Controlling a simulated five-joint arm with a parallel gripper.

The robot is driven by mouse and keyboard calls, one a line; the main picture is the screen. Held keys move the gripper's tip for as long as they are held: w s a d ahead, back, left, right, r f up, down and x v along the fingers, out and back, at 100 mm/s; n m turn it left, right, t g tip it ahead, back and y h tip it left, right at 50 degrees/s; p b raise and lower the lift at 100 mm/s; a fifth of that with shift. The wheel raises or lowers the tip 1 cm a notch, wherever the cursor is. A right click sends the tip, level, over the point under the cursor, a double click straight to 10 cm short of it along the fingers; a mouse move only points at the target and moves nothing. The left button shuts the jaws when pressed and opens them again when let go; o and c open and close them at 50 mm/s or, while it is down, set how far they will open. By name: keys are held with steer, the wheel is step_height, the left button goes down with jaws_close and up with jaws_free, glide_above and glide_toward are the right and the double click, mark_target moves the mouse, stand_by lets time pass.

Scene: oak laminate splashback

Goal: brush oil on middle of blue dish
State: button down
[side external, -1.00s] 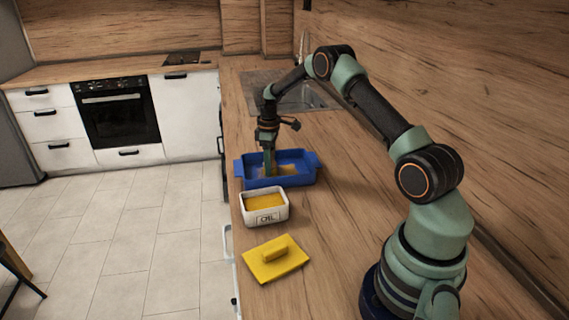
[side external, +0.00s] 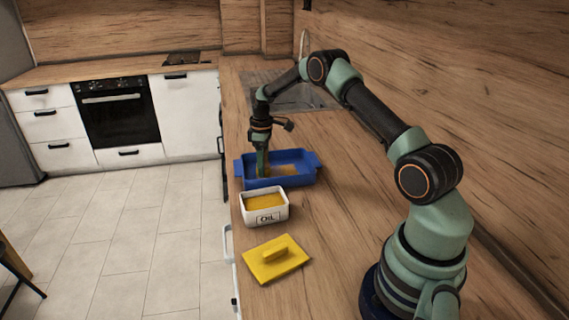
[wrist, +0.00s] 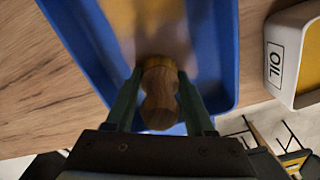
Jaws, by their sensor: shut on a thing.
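The blue dish (side external: 306,168) stands on the counter, and its wall also shows in the wrist view (wrist: 226,60). My gripper (side external: 262,170) is over the left part of the dish, pointing down into it. In the wrist view my gripper (wrist: 158,98) is shut on the wooden handle of a brush (wrist: 160,84). The brush's tip is hidden in the side view and blurred in the wrist view. A yellow-brown oil patch (side external: 285,170) covers part of the dish floor, right of my gripper; it also shows in the wrist view (wrist: 148,15).
A white container marked OIL (side external: 278,214), with yellow oil inside, stands just in front of the dish. A yellow lid (side external: 272,264) with a handle lies nearer on the counter. A sink (side external: 300,98) is behind the dish. The counter (side external: 350,225) right of the containers is clear.

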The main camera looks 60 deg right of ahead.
steer(key=shift+w, duration=0.1)
steer(key=shift+w+a, duration=0.65)
steer(key=shift+a, duration=0.05)
steer(key=shift+s+d, duration=0.1)
stand_by(0.3)
steer(key=shift+s+d+f, duration=0.1)
steer(key=shift+s+d, duration=0.55)
steer(key=shift+s, duration=0.05)
steer(key=shift+s+d, duration=0.1)
steer(key=shift+s, duration=0.05)
steer(key=shift+s+d, duration=0.6)
steer(key=shift+s, duration=0.1)
steer(key=shift+d, duration=0.1)
